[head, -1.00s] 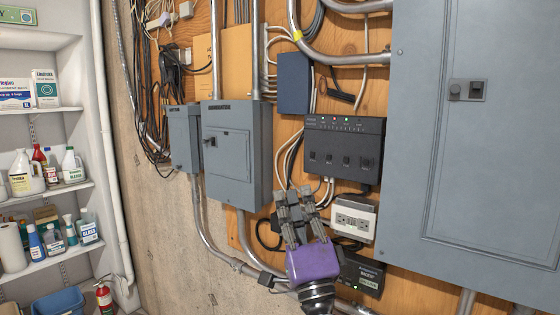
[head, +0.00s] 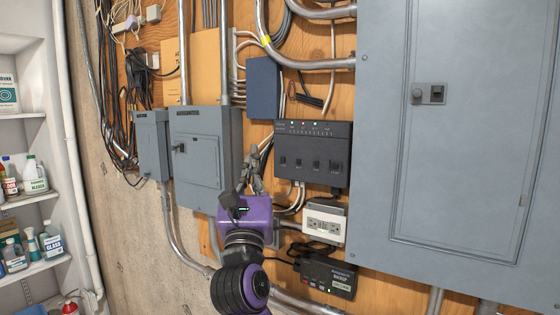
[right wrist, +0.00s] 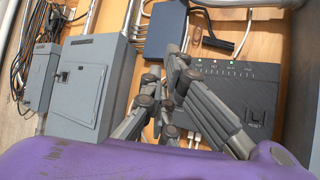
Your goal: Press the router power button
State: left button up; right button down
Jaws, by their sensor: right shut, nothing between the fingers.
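The router, a dark box with several small lights along its top edge, is mounted on the wooden board in the head view (head: 313,172). Red and pale lights show on it. A row of dark knobs or buttons runs along its front; the wrist view of the router (right wrist: 262,92) shows one labelled "RESET". I cannot tell which is the power button. My right gripper (head: 252,158), with a purple body, is shut and empty at the router's left edge. In the wrist view its fingers (right wrist: 165,75) cover the router's left part. Contact cannot be told. My left gripper is out of view.
A grey breaker box (head: 205,150) is left of the gripper, and a large grey panel (head: 450,150) stands right of the router. A blue box (head: 264,85) is above. An outlet box (head: 325,223) and a black backup unit (head: 328,277) are below, among cables.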

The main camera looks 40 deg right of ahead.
aim_at(283, 160)
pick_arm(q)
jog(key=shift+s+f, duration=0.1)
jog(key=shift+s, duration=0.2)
pick_arm(e)
jog(key=w+d, duration=0.1)
jog(key=d, duration=0.1)
jog(key=w+d, duration=0.1)
jog(key=d, duration=0.2)
jog(key=w+d, duration=0.1)
jog(key=d, duration=0.2)
jog(key=shift+w, duration=0.25)
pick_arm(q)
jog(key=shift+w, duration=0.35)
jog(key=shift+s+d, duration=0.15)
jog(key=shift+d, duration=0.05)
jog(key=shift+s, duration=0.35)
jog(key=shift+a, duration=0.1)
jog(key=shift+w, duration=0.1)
pick_arm(e)
jog(key=shift+d, duration=0.15)
